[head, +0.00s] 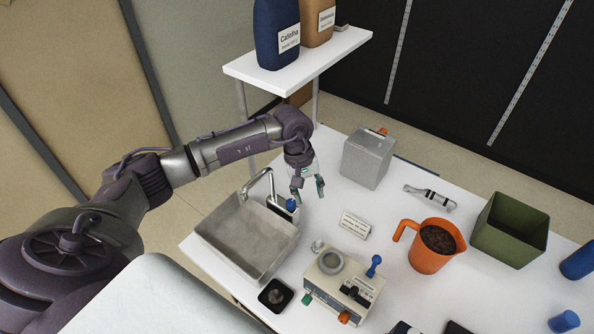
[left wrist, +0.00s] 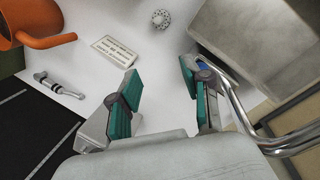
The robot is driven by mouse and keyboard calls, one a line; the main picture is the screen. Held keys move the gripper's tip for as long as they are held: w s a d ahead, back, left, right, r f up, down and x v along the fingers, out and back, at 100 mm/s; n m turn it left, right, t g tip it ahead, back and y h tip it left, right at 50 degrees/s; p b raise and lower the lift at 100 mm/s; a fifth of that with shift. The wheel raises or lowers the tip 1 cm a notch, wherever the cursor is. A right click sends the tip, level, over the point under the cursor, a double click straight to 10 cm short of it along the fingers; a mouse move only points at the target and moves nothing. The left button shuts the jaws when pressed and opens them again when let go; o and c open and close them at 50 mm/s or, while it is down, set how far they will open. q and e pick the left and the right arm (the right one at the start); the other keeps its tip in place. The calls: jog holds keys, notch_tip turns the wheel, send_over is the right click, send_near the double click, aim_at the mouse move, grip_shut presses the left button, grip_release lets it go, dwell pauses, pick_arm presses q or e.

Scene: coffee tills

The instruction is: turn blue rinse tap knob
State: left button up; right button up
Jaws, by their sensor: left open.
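The blue rinse tap knob (head: 291,204) sits on a small dark base at the back right corner of the grey sink (head: 212,240), beside the curved metal tap (head: 262,177). My left gripper (head: 308,193) is open and empty, close to the knob on its right side. In the left wrist view the teal-padded fingers of my left gripper (left wrist: 160,76) are spread. A bit of blue (left wrist: 203,66) shows behind the right-hand finger, mostly hidden, with the tap's pipe (left wrist: 243,112) beside it. I cannot tell whether the finger touches the knob. My right gripper is not in view.
A small machine with a blue lever (head: 340,283), a label card (head: 355,225), a grey metal box (head: 367,158), an orange jug (head: 435,245) and a green bin (head: 510,228) stand on the white table. A raised shelf (head: 300,65) holds bottles behind my arm.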

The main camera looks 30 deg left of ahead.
pick_arm(q)
jog(key=r+y, duration=0.1)
jog(key=y, duration=0.1)
send_over(291, 202)
jog(key=shift+w+d+m+g, duration=0.1)
jog(key=shift+d+m+g, duration=0.1)
jog(key=shift+m+g, duration=0.1)
jog(key=shift+a+f, duration=0.1)
jog(key=shift+a, duration=0.2)
jog(key=shift+f+b, duration=0.3)
jog(key=shift+f, duration=0.05)
notch_tip(291, 202, down, 8)
jog(key=b, duration=0.3)
jog(key=shift+d+f+b, duration=0.1)
jog(key=shift+f+b, duration=0.15)
jog(key=shift+b, duration=0.1)
jog(key=shift+r, duration=0.35)
jog(key=shift+c, duration=1.4)
jog(key=c, duration=0.4)
jog(key=n, duration=1.1)
jog(key=o, duration=0.4)
jog(key=shift+n, duration=0.3)
jog(key=o, duration=0.5)
